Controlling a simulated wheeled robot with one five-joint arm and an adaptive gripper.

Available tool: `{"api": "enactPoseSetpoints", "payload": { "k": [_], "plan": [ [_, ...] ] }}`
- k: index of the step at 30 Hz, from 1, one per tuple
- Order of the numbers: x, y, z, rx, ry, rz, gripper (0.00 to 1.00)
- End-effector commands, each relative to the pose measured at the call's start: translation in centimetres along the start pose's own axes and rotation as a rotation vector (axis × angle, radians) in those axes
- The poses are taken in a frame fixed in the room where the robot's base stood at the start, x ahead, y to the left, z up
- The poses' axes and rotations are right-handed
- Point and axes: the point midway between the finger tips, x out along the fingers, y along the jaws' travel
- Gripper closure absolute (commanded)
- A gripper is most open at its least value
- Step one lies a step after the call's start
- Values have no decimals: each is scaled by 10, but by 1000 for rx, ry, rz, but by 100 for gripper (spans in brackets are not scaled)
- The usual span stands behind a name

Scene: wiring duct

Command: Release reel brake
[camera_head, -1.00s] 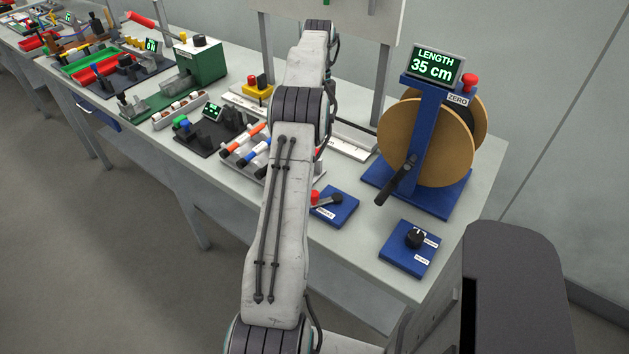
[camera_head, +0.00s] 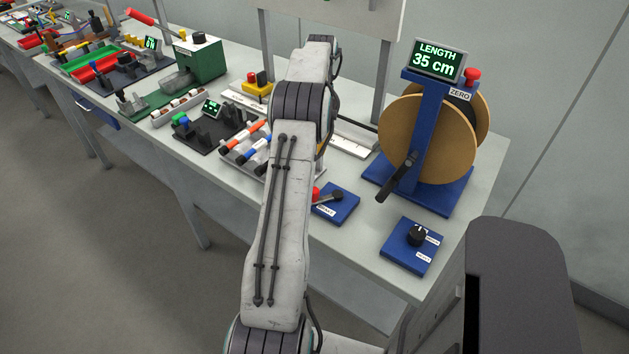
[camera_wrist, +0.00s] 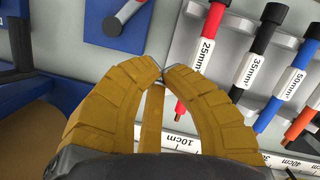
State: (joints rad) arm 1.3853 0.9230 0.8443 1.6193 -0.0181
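The reel brake is a blue plate (camera_head: 338,206) with a grey lever (camera_head: 331,198) ending in a red knob (camera_head: 316,193). My arm partly covers its left side in the head view.
The wooden reel (camera_head: 432,140) on its blue stand has a dark crank (camera_head: 396,180) and a display reading 35 cm (camera_head: 438,62). A blue knob box (camera_head: 411,248) stands in front.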

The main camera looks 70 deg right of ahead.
Motion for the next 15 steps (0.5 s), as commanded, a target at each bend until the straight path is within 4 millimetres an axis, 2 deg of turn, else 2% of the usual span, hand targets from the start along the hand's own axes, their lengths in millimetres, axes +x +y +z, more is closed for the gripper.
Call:
{"api": "enactPoseSetpoints", "payload": {
  "k": [13,15],
  "plan": [
    [58,0,3,0,-5,0,100],
    [58,0,7,0,-2,0,100]
  ]
}}
